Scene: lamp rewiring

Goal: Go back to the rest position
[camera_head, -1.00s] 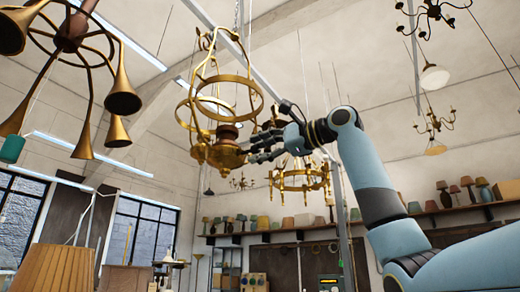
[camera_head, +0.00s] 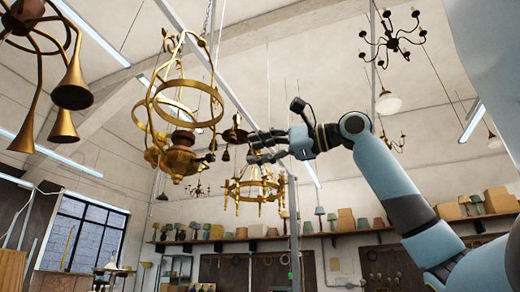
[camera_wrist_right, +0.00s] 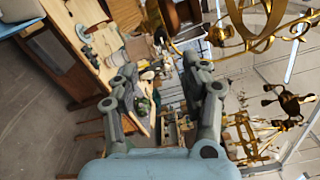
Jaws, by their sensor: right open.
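My right gripper (camera_head: 268,146) is raised among the hanging lamps in the head view, at the end of the blue arm that comes in from the right. Its two fingers show open in the right wrist view (camera_wrist_right: 166,95), with nothing held between them. The brass ring chandelier (camera_head: 180,110) hangs to the left of the gripper. A gap shows between it and the fingertips in the head view. Its brass rings also show at the top of the right wrist view (camera_wrist_right: 250,30). My left gripper is in neither view.
A lower brass chandelier (camera_head: 254,188) hangs beyond the gripper. A horn-armed chandelier (camera_head: 70,95) hangs at upper left, a dark one (camera_head: 391,42) at upper right. A shelf of lampshades (camera_head: 290,236) lines the back wall. The right wrist view shows a wooden workbench (camera_wrist_right: 85,22) below.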

